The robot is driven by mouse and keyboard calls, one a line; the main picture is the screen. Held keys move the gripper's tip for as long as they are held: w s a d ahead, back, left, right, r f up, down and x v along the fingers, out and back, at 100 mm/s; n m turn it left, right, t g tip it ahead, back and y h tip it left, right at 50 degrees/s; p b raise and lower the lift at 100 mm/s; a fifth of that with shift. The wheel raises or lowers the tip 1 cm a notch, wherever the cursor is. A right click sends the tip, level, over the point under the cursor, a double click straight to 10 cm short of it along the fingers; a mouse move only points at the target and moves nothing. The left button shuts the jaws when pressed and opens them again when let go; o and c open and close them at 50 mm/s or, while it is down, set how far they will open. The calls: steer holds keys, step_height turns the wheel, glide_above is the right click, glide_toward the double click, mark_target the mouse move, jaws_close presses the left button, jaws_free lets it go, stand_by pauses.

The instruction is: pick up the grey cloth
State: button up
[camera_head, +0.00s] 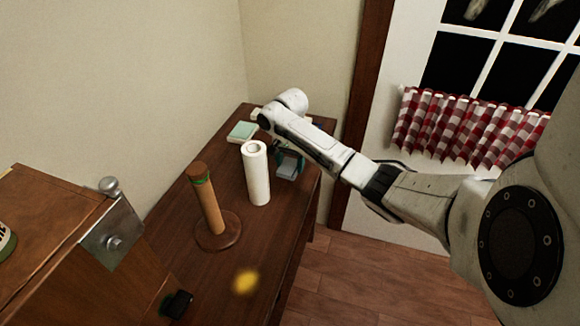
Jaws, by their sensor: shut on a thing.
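My arm reaches in from the right, and my gripper (290,158) points down at the right edge of the dark wooden counter, just right of the paper roll. The gripper is small here and partly hidden by my arm. It is shut on the grey cloth (287,171), a small light grey piece at its lower end. I cannot tell whether the cloth touches the counter.
A white paper roll (257,175) stands close left of my gripper. A brown wooden post on a round base (210,205) stands nearer. A pale green-topped block (242,131) lies behind. A wooden cabinet (50,220) is at left.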

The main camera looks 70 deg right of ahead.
steer(key=shift+r, duration=0.15)
steer(key=shift+r, duration=0.55)
steer(key=s+a+r+p, duration=0.2)
steer(key=s+r, duration=0.4)
steer(key=s+a+r+p, duration=0.2)
steer(key=s+r+p, duration=0.1)
steer(key=s+r, duration=0.2)
steer(key=shift+s+a+r, duration=0.35)
steer(key=shift+s, duration=0.7)
